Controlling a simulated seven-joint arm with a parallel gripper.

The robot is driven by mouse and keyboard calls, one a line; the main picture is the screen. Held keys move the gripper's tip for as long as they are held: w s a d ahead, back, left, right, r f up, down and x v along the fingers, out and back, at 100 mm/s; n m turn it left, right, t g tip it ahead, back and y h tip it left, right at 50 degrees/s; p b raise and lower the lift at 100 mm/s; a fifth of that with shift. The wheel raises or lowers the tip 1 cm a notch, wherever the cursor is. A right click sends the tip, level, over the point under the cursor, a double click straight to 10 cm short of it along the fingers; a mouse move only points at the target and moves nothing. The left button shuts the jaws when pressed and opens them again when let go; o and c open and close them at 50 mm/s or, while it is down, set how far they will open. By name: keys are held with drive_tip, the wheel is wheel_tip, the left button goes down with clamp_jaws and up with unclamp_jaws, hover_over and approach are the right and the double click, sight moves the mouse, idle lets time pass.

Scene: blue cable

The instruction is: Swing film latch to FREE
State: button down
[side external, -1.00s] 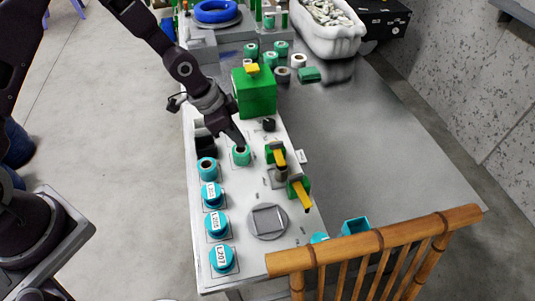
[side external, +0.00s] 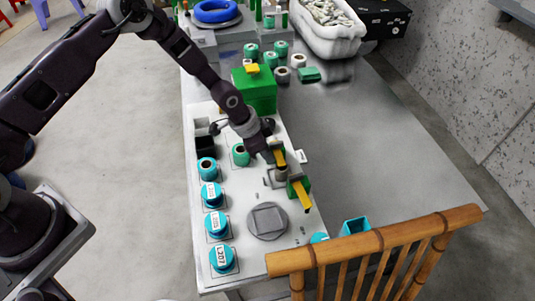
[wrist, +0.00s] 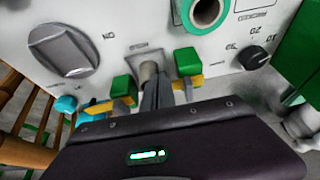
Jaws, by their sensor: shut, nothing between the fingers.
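Two yellow levers sit on green blocks on the white panel: the far one (side external: 279,157) and the near one (side external: 301,194). I cannot tell from any readable label which is the film latch. A short grey post (side external: 281,174) stands between them; it also shows in the wrist view (wrist: 148,72). My gripper (side external: 269,154) is shut and empty, low beside the far lever. In the wrist view its fingers (wrist: 156,90) are in front of the post, close to the far lever (wrist: 187,83). Contact cannot be told. The near lever (wrist: 100,106) is partly hidden by my gripper body.
A round grey dial (side external: 268,221) lies nearer on the panel. A green reel (side external: 241,155) stands left of my gripper, and several blue labelled reels line the left edge. A green box (side external: 258,92) is behind. A wooden chair (side external: 375,243) is at the front right. The grey tabletop at right is clear.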

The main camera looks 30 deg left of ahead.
drive_tip(key=shift+d, duration=0.1)
drive_tip(key=shift+w+d, duration=0.1)
drive_tip(key=shift+d, duration=0.55)
drive_tip(key=s+a, duration=0.2)
drive_tip(key=s, duration=0.1)
drive_tip(key=s+v, duration=0.1)
drive_tip(key=v, duration=0.9)
drive_tip(key=shift+d, duration=0.35)
